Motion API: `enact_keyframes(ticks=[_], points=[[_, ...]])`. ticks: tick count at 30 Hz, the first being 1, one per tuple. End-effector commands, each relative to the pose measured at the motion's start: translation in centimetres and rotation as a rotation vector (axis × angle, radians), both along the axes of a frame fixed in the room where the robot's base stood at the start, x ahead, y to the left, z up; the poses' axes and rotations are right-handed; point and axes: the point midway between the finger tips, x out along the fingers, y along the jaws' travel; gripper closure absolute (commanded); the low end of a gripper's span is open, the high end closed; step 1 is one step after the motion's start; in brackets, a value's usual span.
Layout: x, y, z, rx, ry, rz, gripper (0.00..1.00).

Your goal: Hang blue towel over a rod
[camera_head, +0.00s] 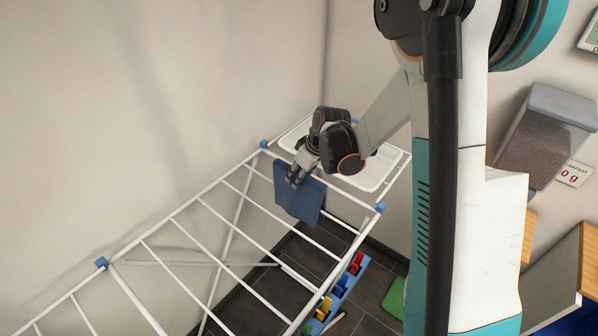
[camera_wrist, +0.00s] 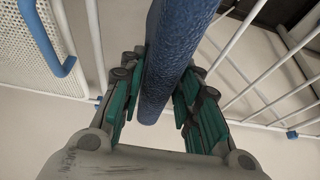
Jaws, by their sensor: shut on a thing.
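The blue towel (camera_head: 300,200) hangs as a flat, roughly square sheet at the far end of the white drying rack, just in front of its end bar. My gripper (camera_head: 297,178) is at the towel's upper part and is shut on it. In the wrist view the towel (camera_wrist: 172,60) runs as a thick blue band between the green finger pads of my gripper (camera_wrist: 155,100). The rack's white rods (camera_head: 187,258) run across the frame. The towel hides parts of the nearest rods, and I cannot tell whether it lies over one.
Blue corner joints (camera_head: 101,262) mark the rack's frame. A blue holder with coloured pieces (camera_head: 338,292) and a green item (camera_head: 393,297) are on the dark floor. The rack's nearer rods are bare. A wall stands at left.

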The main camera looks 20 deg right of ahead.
Motion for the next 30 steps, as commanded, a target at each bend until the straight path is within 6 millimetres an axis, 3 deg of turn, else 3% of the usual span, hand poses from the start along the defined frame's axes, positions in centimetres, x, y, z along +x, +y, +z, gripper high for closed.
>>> enact_keyframes(ticks=[30], points=[[0.0,0.0,-9.3,0.000,0.000,0.000,1.00]])
